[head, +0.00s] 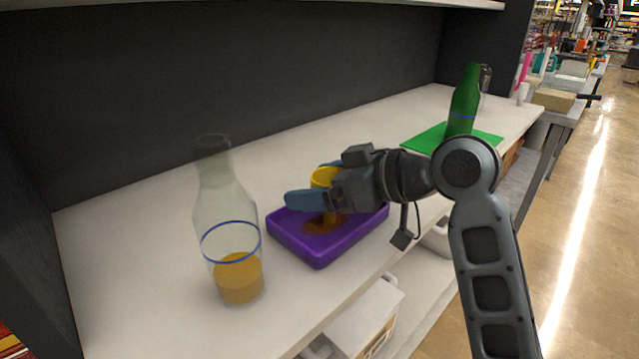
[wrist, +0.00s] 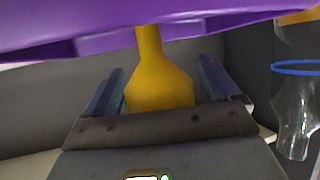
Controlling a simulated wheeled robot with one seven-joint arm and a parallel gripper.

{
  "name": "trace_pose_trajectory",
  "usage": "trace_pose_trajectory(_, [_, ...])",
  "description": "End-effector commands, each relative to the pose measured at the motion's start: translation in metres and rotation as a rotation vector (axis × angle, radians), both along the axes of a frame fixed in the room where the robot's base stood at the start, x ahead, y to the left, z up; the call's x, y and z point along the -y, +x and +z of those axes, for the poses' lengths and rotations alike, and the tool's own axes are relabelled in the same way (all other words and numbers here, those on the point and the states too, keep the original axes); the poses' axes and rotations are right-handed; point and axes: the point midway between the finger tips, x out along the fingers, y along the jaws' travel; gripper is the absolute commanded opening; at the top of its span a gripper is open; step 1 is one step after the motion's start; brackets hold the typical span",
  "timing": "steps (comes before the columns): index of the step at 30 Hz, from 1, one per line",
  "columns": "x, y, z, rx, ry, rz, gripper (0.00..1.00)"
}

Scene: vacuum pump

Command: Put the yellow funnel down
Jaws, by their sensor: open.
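The yellow funnel (head: 323,177) is at the purple tray (head: 318,257), wide mouth up and stem pointing down to the tray floor. It also shows in the wrist view (wrist: 158,82), with the purple tray (wrist: 90,38) across the top of that picture. My gripper (head: 308,184) is open, with one blue finger on each side of the funnel; narrow gaps show between the fingers and the funnel in the wrist view (wrist: 160,78). Whether the stem tip touches the tray is unclear. My gripper hides part of the funnel.
A clear bottle (head: 225,215) with a blue ring and amber liquid stands left of the tray. Brown liquid (head: 312,226) lies in the tray. A green bottle (head: 464,100) stands on a green mat (head: 425,139) at the back right. The white shelf (head: 130,250) is bare at left.

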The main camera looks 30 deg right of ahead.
Motion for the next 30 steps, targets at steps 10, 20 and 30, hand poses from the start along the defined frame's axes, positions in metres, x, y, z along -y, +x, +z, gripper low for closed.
trace_pose_trajectory(10, [0.03, -0.043, 0.023, 0.004, 0.0, -0.003, 0.89])
trace_pose_trajectory(20, [0.057, -0.084, 0.044, 0.001, 0.0, -0.002, 0.89])
trace_pose_trajectory(30, [0.062, -0.093, 0.047, 0.0, 0.0, 0.0, 0.89])
